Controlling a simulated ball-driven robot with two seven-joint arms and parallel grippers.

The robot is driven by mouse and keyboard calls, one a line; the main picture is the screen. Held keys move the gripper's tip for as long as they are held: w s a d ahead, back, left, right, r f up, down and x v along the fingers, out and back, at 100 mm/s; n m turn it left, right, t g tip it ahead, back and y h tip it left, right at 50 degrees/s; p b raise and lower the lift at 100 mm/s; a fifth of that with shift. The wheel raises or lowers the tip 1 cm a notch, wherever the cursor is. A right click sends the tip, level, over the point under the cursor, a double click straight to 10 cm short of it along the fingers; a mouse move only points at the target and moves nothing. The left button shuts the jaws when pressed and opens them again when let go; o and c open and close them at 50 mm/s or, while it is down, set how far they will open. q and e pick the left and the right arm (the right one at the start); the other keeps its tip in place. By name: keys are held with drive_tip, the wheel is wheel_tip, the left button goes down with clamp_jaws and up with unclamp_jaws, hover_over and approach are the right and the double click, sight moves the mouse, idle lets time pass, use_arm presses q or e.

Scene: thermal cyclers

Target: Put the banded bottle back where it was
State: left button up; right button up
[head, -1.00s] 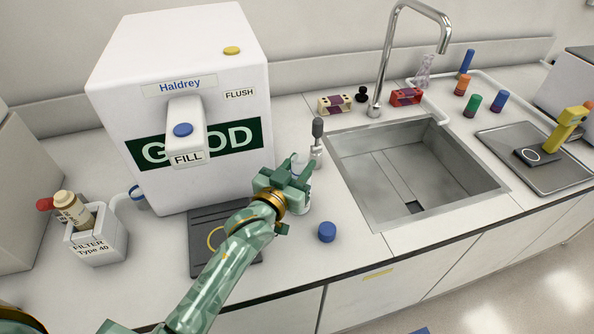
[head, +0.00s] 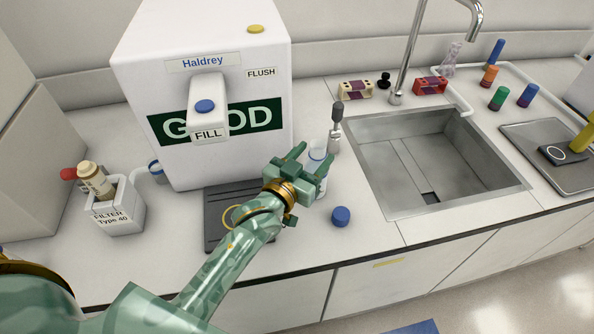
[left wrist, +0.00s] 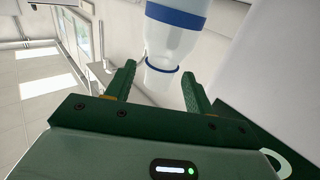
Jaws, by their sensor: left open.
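The banded bottle (head: 318,153), clear with blue bands, stands upright on the counter right of the white dispenser. My left gripper (head: 299,160) is at the bottle, in front of it and to its left, and hides part of it. In the left wrist view the bottle (left wrist: 172,45) lies between and beyond the two open green fingers (left wrist: 158,85). I cannot tell whether a finger touches it. A loose blue cap (head: 341,216) sits on the counter in front of the bottle. My right gripper is not in view.
The white dispenser (head: 220,155) with its dark drip tray (head: 215,220) stands left of the bottle. A grey-headed tool (head: 336,125) stands close behind it. The sink (head: 440,150) is to the right, the filter holder (head: 118,215) far left.

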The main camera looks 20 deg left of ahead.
use_arm(q)
drive_tip(key=s+a, duration=0.1)
drive_tip(key=s, duration=0.8)
drive_tip(key=shift+a+p, duration=0.3)
drive_tip(key=shift+a, duration=0.1)
